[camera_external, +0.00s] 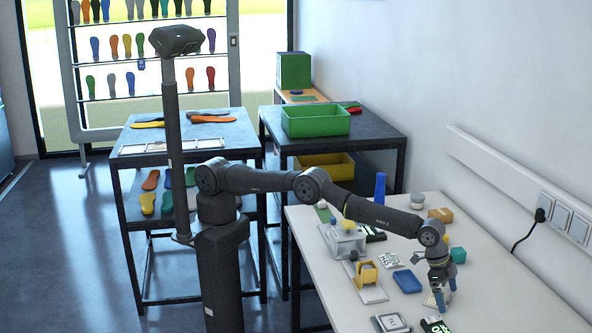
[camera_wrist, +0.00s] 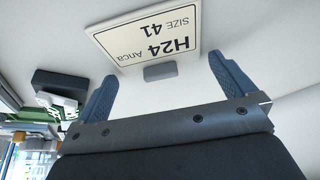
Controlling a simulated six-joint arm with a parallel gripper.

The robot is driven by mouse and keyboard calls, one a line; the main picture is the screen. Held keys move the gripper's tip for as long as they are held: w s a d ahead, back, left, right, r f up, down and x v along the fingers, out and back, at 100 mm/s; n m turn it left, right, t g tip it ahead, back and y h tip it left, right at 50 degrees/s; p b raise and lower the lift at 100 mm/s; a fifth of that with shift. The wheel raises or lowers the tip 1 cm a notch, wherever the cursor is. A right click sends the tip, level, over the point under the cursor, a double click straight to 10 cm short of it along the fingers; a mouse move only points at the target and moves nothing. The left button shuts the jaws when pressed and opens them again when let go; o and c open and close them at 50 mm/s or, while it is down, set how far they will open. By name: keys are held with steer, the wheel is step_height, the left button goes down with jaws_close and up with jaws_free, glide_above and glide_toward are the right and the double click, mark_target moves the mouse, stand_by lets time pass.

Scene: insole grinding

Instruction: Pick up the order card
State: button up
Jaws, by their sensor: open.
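The order card is a cream card (camera_wrist: 150,38) with a dark border, reading "H24 Anca SIZE 41" upside down in the wrist view. A small grey block (camera_wrist: 160,72) sits at its near edge. In the external view a pale piece that appears to be this card (camera_external: 432,299) lies on the white table, partly hidden by my gripper. My gripper (camera_external: 444,296) points down over the table's right part. I cannot tell the exact gap.
The white table (camera_external: 498,285) also holds a blue tray (camera_external: 407,281), a yellow holder (camera_external: 367,273), a grey scale-like device (camera_external: 391,323), a dark device with a lit display (camera_external: 436,325) and a teal block (camera_external: 458,255). A wall rises along the right side.

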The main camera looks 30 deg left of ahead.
steer(key=c, duration=0.9)
steer(key=shift+r, duration=0.1)
steer(key=shift+r, duration=0.6)
steer(key=r, duration=0.3)
steer(key=shift+s+a, duration=0.1)
steer(key=shift+s, duration=0.1)
steer(key=s+a+r, duration=0.1)
steer(key=s+r, duration=0.1)
steer(key=s, duration=0.1)
steer(key=s+a+r, duration=0.2)
steer(key=s, duration=0.1)
steer(key=s+a+r, duration=0.2)
steer(key=s, duration=0.1)
steer(key=shift+s+a+r, duration=0.2)
steer(key=shift+s+r, duration=0.15)
steer(key=shift+s, duration=0.05)
